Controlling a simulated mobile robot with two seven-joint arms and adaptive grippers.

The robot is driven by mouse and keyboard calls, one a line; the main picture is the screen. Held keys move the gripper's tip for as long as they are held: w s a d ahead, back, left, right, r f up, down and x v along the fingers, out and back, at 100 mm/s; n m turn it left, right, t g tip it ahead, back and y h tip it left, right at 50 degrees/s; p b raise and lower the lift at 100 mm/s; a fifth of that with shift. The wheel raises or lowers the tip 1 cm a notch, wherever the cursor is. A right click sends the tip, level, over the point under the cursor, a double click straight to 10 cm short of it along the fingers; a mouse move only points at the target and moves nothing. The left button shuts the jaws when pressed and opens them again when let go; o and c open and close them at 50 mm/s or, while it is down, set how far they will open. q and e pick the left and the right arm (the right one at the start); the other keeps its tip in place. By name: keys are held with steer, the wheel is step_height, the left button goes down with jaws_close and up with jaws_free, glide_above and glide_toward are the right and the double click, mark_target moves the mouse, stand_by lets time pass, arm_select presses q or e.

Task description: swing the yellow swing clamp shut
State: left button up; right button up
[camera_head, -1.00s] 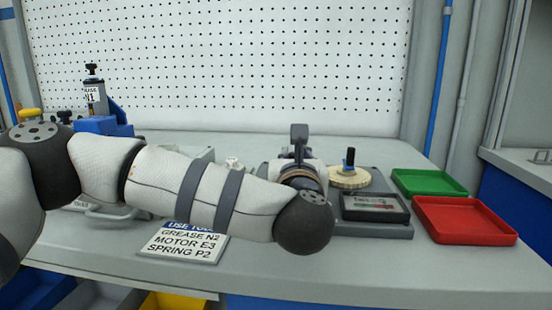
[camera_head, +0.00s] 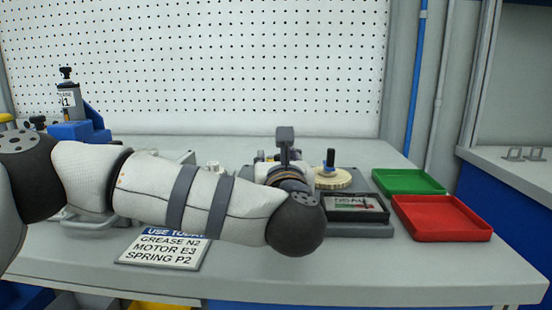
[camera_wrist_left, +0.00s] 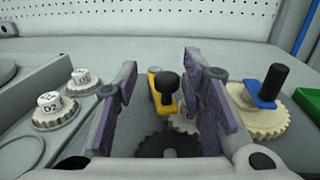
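The yellow swing clamp (camera_wrist_left: 157,90) with its black knob (camera_wrist_left: 166,84) shows between the fingers of my left gripper (camera_wrist_left: 160,72) in the left wrist view. The two purple-padded fingers stand apart on either side of it, with visible gaps, so the gripper is open. In the head view my left arm hides the clamp, and only part of my left gripper (camera_head: 284,143) shows above the arm. A dark gear (camera_wrist_left: 168,145) and a cream gear (camera_wrist_left: 186,124) lie by the clamp. My right gripper is in neither view.
A cream gear wheel (camera_head: 334,180) with a black-handled post stands right of my gripper. White D2 (camera_wrist_left: 51,103) and D3 (camera_wrist_left: 82,79) knobs are at left. Green (camera_head: 408,182) and red (camera_head: 442,220) trays sit at right. A sign (camera_head: 163,250) lies in front of my arm.

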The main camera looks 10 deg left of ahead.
arm_select(q)
steer(key=v, duration=1.1)
steer(key=shift+d+r, duration=0.1)
steer(key=shift+s, duration=0.55)
steer(key=shift+c, duration=0.6)
